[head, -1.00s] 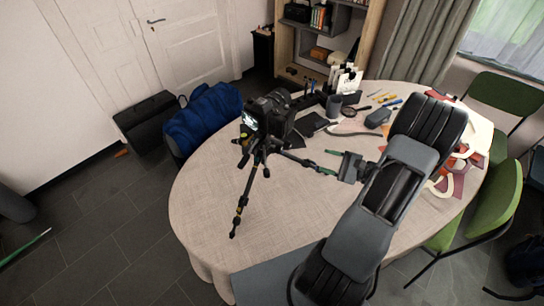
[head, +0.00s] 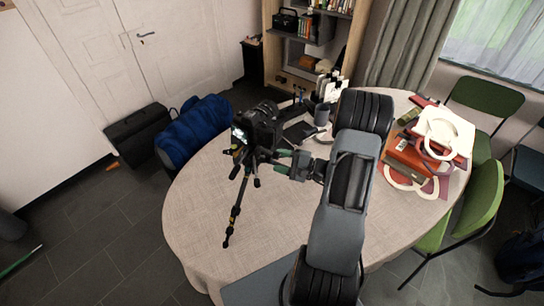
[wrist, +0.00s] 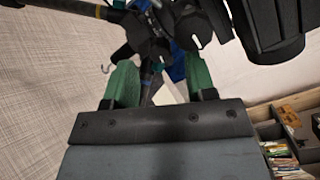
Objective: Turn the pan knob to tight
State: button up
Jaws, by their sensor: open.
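A black camera (head: 262,122) sits on a black tripod (head: 238,205) that stands on the round table, its screen facing left. My gripper (head: 278,161) is right of the tripod head, close to it, with its green fingers pointing at it. In the wrist view my gripper (wrist: 160,82) is open, its two green fingers apart. Dark tripod head parts (wrist: 150,46) show just beyond and between the fingertips. I cannot tell which of these parts is the pan knob, or whether a finger touches it.
The table (head: 205,215) has a pale cloth; its front left is clear. A dark mug (head: 322,116) and small items lie behind the gripper.

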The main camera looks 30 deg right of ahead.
jog(key=shift+p+x, duration=0.3)
jog(key=shift+x, duration=1.3)
jog(key=c, duration=0.9)
jog(key=m, duration=0.4)
jog(key=shift+m, duration=0.4)
jog(key=shift+c, duration=0.2)
jog(key=o, duration=0.9)
jog(key=shift+o, duration=0.2)
jog(key=shift+d, duration=0.1)
jog(key=b+v, duration=0.3)
jog(key=v, duration=1)
jog(key=shift+s+d, duration=0.2)
jog(key=shift+s, duration=0.15)
